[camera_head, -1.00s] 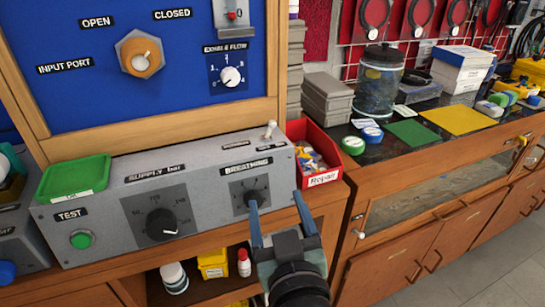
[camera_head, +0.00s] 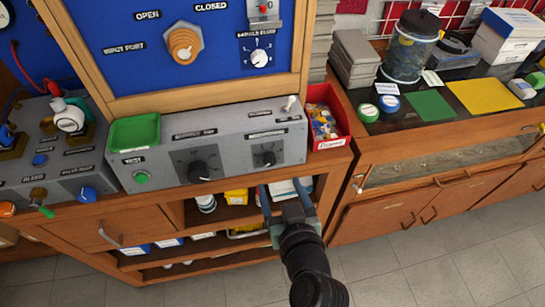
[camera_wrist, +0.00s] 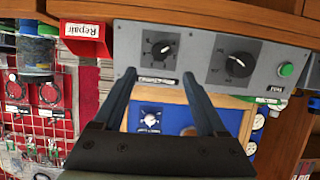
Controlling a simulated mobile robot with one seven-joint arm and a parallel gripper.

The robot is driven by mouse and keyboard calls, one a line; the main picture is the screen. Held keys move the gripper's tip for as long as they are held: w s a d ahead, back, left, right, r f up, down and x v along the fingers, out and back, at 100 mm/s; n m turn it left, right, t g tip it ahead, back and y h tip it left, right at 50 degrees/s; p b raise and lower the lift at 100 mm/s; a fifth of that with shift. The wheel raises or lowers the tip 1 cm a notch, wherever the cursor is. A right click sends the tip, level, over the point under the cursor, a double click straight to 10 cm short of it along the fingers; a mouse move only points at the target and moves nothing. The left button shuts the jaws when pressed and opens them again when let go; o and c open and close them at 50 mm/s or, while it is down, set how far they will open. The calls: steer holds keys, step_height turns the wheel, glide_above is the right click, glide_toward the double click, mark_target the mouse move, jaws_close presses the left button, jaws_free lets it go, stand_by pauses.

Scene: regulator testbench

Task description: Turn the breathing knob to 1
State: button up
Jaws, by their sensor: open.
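The breathing knob (camera_head: 268,157) is a small black knob on a dark scale plate, at the right of the grey panel's front. It also shows upside down in the wrist view (camera_wrist: 162,47), with a light pointer mark slanting to the upper right there; the scale numbers are too small to read. My gripper (camera_head: 281,187) is open and empty, below and in front of the knob and apart from it. In the wrist view its two blue-grey fingers (camera_wrist: 158,75) are spread, with the knob beyond the tips, between them.
The larger supply knob (camera_head: 200,171) sits left of the breathing knob. Below is an open shelf (camera_head: 232,222) with bottles and boxes. A blue board (camera_head: 190,60) rises behind.

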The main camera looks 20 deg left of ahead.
mark_target(270, 161)
steer(key=p+x, duration=0.1)
steer(key=x, duration=0.9)
steer(key=shift+w+f, duration=0.1)
steer(key=shift+w, duration=0.1)
jaws_close()
